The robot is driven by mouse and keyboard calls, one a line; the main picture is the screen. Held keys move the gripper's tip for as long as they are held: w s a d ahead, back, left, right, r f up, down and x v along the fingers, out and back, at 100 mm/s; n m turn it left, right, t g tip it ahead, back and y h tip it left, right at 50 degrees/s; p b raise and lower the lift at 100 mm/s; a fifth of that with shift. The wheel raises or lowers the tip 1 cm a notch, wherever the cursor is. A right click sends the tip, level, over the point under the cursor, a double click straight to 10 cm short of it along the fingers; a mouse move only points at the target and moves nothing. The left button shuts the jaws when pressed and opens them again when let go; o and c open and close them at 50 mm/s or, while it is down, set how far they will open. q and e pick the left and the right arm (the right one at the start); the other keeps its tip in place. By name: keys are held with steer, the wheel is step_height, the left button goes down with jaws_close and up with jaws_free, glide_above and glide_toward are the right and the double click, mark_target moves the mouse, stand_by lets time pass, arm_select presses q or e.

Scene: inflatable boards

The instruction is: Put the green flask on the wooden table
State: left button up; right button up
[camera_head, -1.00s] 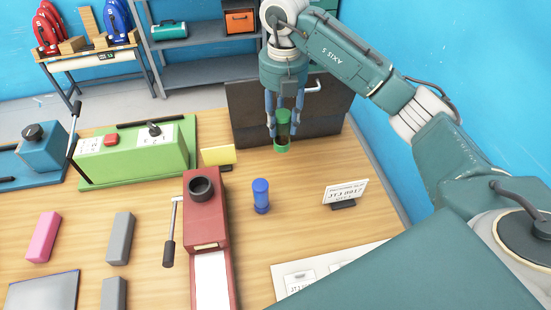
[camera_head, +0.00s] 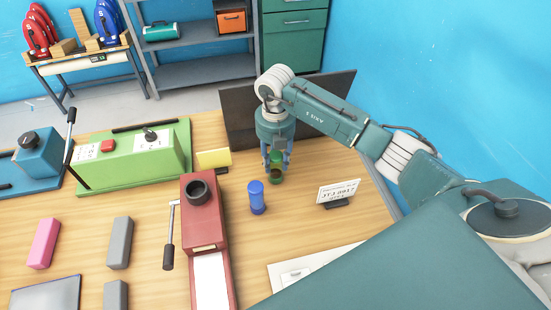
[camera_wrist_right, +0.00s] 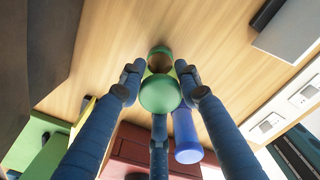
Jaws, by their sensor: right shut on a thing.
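The green flask (camera_head: 276,178) is upright between the fingers of my right gripper (camera_head: 276,162), over the wooden table (camera_head: 320,240). My right gripper is shut on it. In the right wrist view the flask (camera_wrist_right: 160,92) shows its green cap, with the fingers on both sides of it. The flask's base is at or just above the tabletop; I cannot tell if it touches. My left gripper is not in view.
A blue flask (camera_head: 257,197) stands just left of the green one. A red device (camera_head: 205,225) is further left. A small sign (camera_head: 338,191) stands to the right. A dark panel (camera_head: 237,115) stands behind. Bare table lies in front of the sign.

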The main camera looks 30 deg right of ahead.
steer(key=shift+f, duration=0.1)
steer(key=o, duration=1.2)
steer(key=shift+o, duration=0.2)
steer(key=shift+w+r, duration=0.1)
steer(key=shift+r, duration=0.35)
step_height(320, 180, up, 11)
steer(key=b, duration=0.3)
steer(key=shift+f, duration=0.2)
steer(key=shift+r, duration=0.4)
